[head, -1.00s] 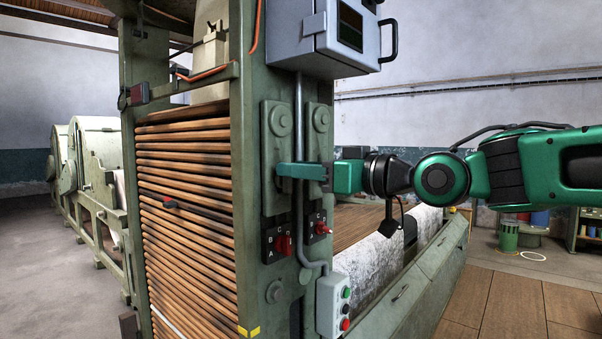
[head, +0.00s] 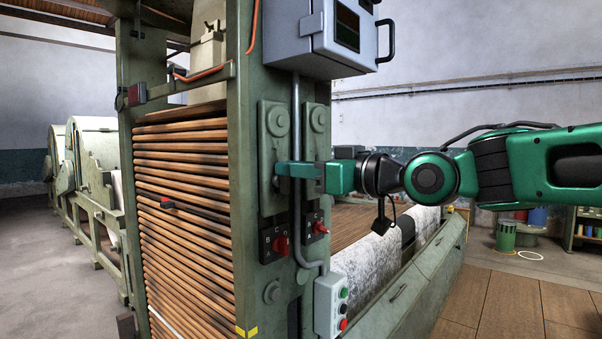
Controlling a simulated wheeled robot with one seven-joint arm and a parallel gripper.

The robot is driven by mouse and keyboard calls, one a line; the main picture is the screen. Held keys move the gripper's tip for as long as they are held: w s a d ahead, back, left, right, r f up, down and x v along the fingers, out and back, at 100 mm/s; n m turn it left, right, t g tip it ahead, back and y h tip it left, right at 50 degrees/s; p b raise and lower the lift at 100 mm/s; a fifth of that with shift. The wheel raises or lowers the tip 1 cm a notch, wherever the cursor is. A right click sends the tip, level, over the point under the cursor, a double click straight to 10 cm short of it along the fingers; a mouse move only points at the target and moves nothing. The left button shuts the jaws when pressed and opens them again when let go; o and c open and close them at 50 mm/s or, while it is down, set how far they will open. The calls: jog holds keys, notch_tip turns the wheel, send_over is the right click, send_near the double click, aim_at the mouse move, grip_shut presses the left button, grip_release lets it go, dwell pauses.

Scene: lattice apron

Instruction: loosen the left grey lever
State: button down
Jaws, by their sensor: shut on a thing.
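The left grey lever (head: 277,124) is on the left upright plate of the green machine post, with its round hub near the top. Its lower part is largely hidden by my green gripper (head: 290,169). My gripper reaches in from the right, crosses in front of the grey pipe, and is shut on the lever below the hub. The exact contact between jaws and lever is too small to see. A similar right lever hub (head: 318,118) is on the plate beside it, partly behind my gripper lower down.
A vertical grey pipe (head: 296,110) runs close by my gripper. Red rotary switches (head: 281,245) sit below, with a button box (head: 331,305) lower right. A grey control cabinet (head: 335,35) hangs above. Wooden slats (head: 185,200) fill the frame to the left.

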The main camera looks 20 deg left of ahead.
jog(key=n, duration=0.2)
jog(key=s+n, duration=0.1)
jog(key=n, duration=0.3)
jog(key=shift+s+a+f, duration=0.15)
jog(key=shift+a+f, duration=0.05)
jog(key=shift+a, duration=0.15)
jog(key=n, duration=0.4)
jog(key=s+f+n, duration=0.1)
jog(key=n, duration=0.1)
jog(key=shift+a, duration=0.2)
jog(key=shift+f+n, duration=0.1)
jog(key=shift+n, duration=0.2)
jog(key=c, duration=1.8)
grip_release()
jog(key=shift+a, duration=0.1)
jog(key=shift+w, duration=0.1)
jog(key=shift+d, duration=0.3)
jog(key=v, duration=1)
jog(key=shift+d+f, duration=0.1)
